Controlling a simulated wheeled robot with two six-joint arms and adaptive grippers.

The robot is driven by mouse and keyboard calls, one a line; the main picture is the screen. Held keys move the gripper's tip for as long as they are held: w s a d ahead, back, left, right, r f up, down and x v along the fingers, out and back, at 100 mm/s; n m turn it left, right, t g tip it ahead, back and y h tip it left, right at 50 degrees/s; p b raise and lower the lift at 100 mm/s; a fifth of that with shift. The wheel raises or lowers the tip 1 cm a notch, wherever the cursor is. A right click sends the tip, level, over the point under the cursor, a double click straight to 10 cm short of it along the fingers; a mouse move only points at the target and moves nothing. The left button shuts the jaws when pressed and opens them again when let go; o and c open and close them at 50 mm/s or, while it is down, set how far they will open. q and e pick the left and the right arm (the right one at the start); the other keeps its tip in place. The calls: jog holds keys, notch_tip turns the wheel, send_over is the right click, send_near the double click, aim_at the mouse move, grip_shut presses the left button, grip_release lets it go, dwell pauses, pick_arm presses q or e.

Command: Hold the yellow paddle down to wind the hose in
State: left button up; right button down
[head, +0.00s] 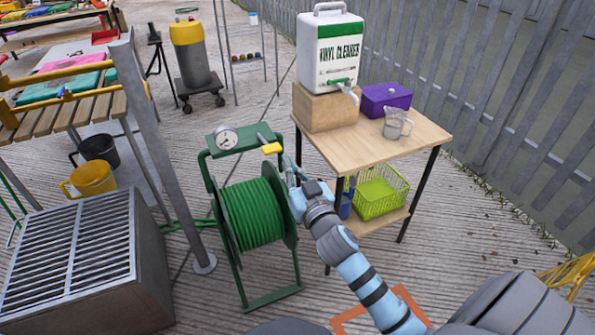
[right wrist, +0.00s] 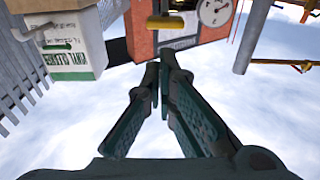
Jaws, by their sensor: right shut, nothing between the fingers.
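The yellow paddle (head: 271,148) sits at the top of the green hose reel frame, on the right of the round dial (head: 226,138). It also shows in the right wrist view (right wrist: 165,22), just beyond my fingertips. Green hose (head: 252,214) is wound in many turns on the reel drum. My right gripper (head: 287,163) is shut and empty, just right of and slightly below the paddle in the head view. In the right wrist view its fingertips (right wrist: 161,66) meet, with a small gap to the paddle in the picture. My left gripper is not in view.
A wooden table (head: 418,140) right of the reel bears a vinyl cleaner canister (head: 330,50), a purple box (head: 386,98) and a clear jug (head: 397,123). A green basket (head: 380,192) is on its lower shelf. A metal post (head: 160,150) and a grated box (head: 70,255) stand left.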

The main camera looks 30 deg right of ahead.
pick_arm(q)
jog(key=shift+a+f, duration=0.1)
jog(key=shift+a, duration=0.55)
pick_arm(e)
jog(key=shift+s+a+f, duration=0.1)
jog(key=shift+s+a, duration=0.05)
jog(key=shift+s, duration=0.7)
jog(key=shift+s+a, duration=0.15)
jog(key=shift+s, duration=0.7)
